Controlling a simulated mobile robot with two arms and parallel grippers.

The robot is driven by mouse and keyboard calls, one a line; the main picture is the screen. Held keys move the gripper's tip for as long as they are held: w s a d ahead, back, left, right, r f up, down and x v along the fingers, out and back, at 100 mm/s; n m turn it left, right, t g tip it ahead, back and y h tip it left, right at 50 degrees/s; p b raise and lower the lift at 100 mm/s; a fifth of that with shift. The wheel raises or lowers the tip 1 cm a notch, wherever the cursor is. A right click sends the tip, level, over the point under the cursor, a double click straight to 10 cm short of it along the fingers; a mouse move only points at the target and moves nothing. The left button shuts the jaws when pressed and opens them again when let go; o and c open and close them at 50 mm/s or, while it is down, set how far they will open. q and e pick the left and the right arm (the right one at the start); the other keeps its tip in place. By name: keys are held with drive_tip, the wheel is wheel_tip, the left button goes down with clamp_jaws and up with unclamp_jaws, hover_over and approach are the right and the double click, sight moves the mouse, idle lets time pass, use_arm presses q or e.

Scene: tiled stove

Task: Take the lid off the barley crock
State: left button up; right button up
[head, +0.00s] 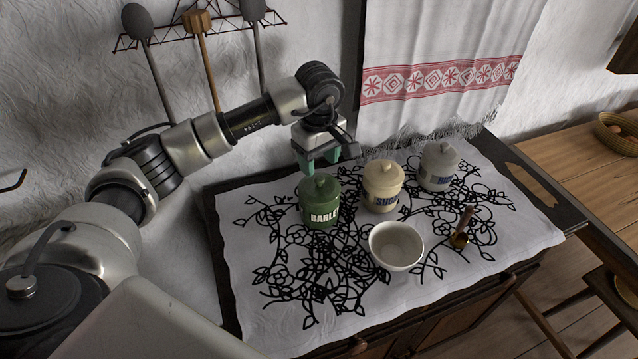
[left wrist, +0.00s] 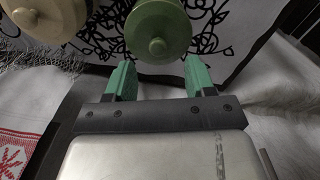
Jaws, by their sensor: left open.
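The green barley crock (head: 319,211) stands on the patterned cloth with its green lid (head: 320,187) on; the lid has a round knob on top. In the left wrist view the lid (left wrist: 158,22) and its knob show at the top, just beyond the fingertips. My left gripper (head: 320,165) is open and empty, with green fingers pointing down, above and just behind the crock. In the left wrist view my left gripper (left wrist: 160,75) shows its fingers apart, one toward each side of the lid, with nothing between them. My right gripper is not in view.
A cream sugar crock (head: 382,190) and a grey crock (head: 438,169) stand right of the barley crock. A towel (head: 432,70) hangs behind. The cloth's front left is clear.

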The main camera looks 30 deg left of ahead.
sight(320, 178)
use_arm(q)
drive_tip(key=f, duration=0.1)
drive_tip(key=f+p, duration=0.2)
drive_tip(key=f, duration=0.1)
drive_tip(key=shift+w, duration=0.25)
drive_tip(key=shift+s+a+f, duration=0.1)
drive_tip(key=shift+f, duration=0.55)
drive_tip(key=shift+c, duration=0.6)
clamp_jaws()
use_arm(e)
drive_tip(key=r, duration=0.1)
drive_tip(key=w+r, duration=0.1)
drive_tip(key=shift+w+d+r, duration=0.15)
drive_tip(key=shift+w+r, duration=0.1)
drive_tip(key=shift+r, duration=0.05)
